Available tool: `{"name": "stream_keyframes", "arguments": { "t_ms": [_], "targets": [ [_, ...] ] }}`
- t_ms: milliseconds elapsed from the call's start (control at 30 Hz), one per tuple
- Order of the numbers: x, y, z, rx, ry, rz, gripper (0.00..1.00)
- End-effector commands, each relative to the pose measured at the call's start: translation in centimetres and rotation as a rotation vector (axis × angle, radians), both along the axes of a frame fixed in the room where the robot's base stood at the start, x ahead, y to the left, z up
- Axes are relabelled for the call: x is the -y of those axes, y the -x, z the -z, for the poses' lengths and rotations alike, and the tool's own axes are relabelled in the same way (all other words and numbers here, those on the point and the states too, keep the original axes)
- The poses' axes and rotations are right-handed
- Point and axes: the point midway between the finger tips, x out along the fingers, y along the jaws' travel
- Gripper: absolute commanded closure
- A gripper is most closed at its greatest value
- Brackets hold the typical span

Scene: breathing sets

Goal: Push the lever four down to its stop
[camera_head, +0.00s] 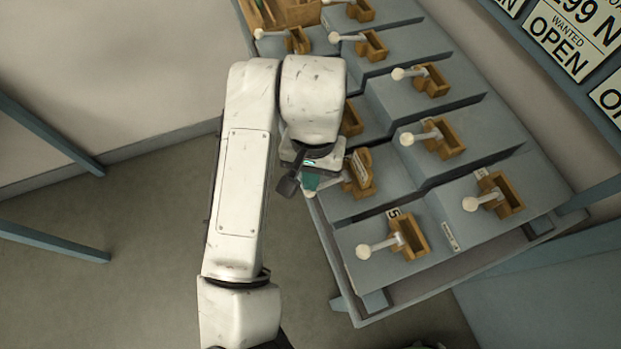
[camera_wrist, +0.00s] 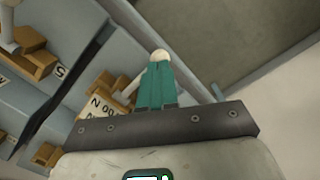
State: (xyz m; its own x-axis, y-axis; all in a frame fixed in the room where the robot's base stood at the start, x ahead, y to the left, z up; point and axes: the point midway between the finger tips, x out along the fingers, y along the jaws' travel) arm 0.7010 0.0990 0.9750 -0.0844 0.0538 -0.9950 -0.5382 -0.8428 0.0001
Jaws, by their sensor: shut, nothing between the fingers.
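The lever beside my gripper has a wooden block (camera_head: 366,186) and a pale arm that runs left toward my fingers. Its number is not readable, so I cannot confirm it is lever four; it stands one place above the lever marked 5 (camera_head: 393,246). My gripper (camera_head: 311,181) is shut, its teal fingers together at the lever's outer end. In the wrist view the fingers (camera_wrist: 157,85) point at the white ball knob (camera_wrist: 160,56), which shows just past their tips. Whether they touch it cannot be told. A tag (camera_wrist: 103,105) hangs by the block.
Several similar levers with white knobs stand on stepped grey panels (camera_head: 460,150) to the right. A wooden box (camera_head: 290,12) is at the top. Signs (camera_head: 565,40) line the right side. Open floor (camera_head: 140,270) lies left of the bench; blue-grey rails (camera_head: 50,135) cross it.

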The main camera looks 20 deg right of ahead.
Motion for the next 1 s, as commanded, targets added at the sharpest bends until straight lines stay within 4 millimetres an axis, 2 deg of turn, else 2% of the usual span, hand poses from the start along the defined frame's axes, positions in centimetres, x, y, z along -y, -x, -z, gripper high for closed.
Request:
{"name": "stream_keyframes", "arguments": {
  "t_ms": [300,700,867,1000],
  "targets": [
    [1.6,-2.3,-1.2,-0.001,0.000,0.002,1.00],
    [1.6,-2.6,-1.4,0.001,-0.001,0.000,1.00],
    [1.7,-2.8,-3.4,0.004,-0.002,0.002,1.00],
    [1.8,-3.0,-6.1,0.003,-0.005,0.005,1.00]
  ]
}}
